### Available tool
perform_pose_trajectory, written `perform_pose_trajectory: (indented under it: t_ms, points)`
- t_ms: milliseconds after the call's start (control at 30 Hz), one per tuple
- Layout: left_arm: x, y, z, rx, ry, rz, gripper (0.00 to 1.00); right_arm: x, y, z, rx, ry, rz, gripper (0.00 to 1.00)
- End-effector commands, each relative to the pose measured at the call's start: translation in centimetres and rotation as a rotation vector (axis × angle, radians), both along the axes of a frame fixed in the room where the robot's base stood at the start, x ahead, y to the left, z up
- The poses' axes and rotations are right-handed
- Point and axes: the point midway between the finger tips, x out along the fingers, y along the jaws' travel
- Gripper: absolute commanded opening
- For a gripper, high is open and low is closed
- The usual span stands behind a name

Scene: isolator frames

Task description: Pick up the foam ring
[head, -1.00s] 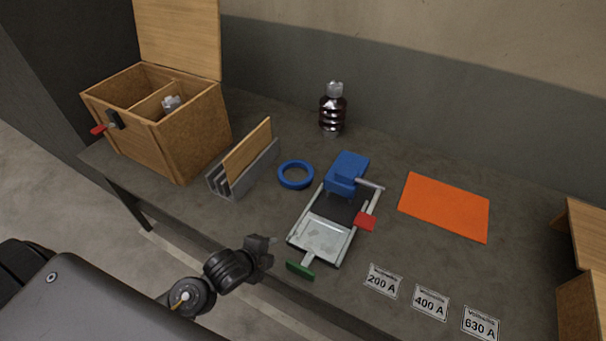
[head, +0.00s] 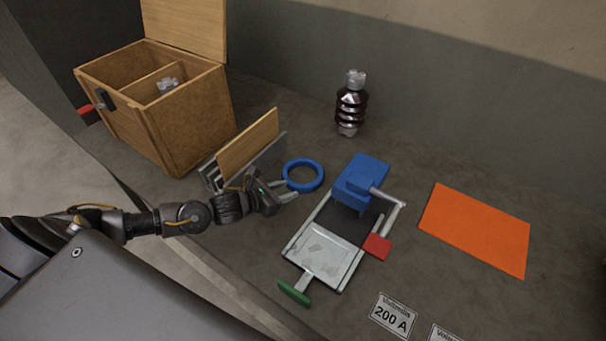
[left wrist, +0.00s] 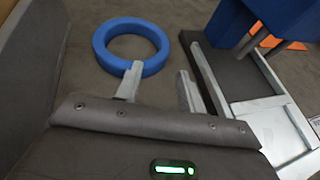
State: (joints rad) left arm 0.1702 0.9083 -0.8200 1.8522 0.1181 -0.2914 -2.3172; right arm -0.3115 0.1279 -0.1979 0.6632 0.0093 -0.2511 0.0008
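The blue foam ring (head: 319,178) lies flat on the grey bench, between the slotted rack and the blue-and-metal device. It also shows in the left wrist view (left wrist: 130,25), ahead of the fingers and to the left. My left gripper (head: 287,191) is low over the bench at the ring's near side. Its fingers (left wrist: 158,86) are apart with nothing between them. In the left wrist view the left fingertip overlaps the ring's near edge; I cannot tell whether it touches. The right finger is to the right of the ring. My right gripper is not in view.
The rack with a wooden board (head: 248,146) stands close behind my left gripper. The blue device (head: 362,180) with its metal frame is just right of the ring. A brown insulator (head: 351,108), an open wooden box (head: 190,125) and an orange mat (head: 475,230) stand farther off.

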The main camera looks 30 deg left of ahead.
Motion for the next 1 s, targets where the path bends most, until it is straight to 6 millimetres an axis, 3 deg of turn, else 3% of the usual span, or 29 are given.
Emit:
perform_pose_trajectory:
  t_ms: [200, 533, 800, 1000]
  points:
    - [3.0, -1.6, -1.1, -0.004, -0.001, 0.000, 0.39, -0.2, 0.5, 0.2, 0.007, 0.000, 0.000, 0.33]
    - [4.2, -2.1, -1.8, -0.004, 0.001, 0.002, 0.39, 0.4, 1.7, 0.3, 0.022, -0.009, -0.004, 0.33]
    - [7.4, -3.7, -2.9, -0.004, 0.001, 0.005, 0.39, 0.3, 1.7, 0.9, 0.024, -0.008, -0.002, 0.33]
    - [8.3, -4.2, -3.5, -0.004, 0.001, 0.004, 0.39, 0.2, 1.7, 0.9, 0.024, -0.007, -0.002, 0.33]
